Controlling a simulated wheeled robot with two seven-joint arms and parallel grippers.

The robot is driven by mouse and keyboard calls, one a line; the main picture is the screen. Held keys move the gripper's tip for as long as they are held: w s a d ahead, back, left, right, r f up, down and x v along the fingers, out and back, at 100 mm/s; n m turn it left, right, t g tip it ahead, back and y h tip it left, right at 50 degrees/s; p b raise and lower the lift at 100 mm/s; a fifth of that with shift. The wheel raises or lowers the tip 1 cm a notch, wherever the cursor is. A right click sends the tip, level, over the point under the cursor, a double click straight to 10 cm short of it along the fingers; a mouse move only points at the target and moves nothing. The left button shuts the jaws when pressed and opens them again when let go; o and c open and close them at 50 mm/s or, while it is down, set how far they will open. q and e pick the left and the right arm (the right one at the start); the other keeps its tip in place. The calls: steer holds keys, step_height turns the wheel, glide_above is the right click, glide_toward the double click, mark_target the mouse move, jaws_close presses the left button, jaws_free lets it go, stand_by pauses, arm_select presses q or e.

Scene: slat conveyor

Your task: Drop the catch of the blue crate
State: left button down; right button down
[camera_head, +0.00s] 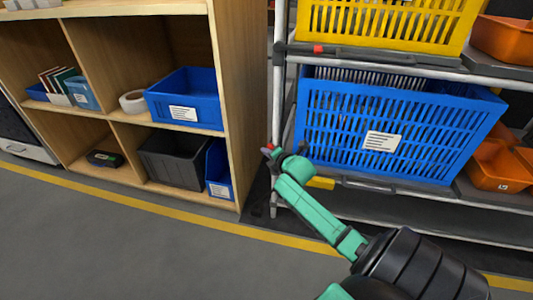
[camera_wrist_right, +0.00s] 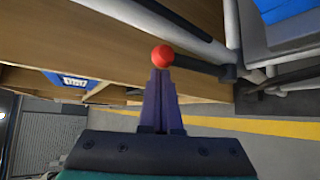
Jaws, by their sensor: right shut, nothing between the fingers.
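The blue crate (camera_head: 425,130) sits on the middle level of the metal rack, with a white label on its slatted front. A catch with a red ball knob (camera_wrist_right: 163,55) on a dark rod (camera_wrist_right: 200,68) shows in the wrist view, the rod reaching to the rack's post. In the head view the red knob (camera_head: 270,147) is a small spot beside the rack's left post. My right gripper (camera_wrist_right: 160,73) is shut and empty, its purple fingertips right at the knob; whether they touch is unclear. In the head view the right gripper (camera_head: 274,153) is partly hidden by its own wrist.
A yellow crate (camera_head: 385,22) stands above, with another red-ended catch (camera_head: 318,49) lying along its shelf edge. Orange bins (camera_head: 495,165) stand at the right. A wooden shelf unit (camera_head: 245,110) stands close left of the rack. The grey floor (camera_head: 120,245) in front is clear.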

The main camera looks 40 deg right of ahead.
steer(key=shift+s+d, duration=0.2)
steer(key=shift+s, duration=0.05)
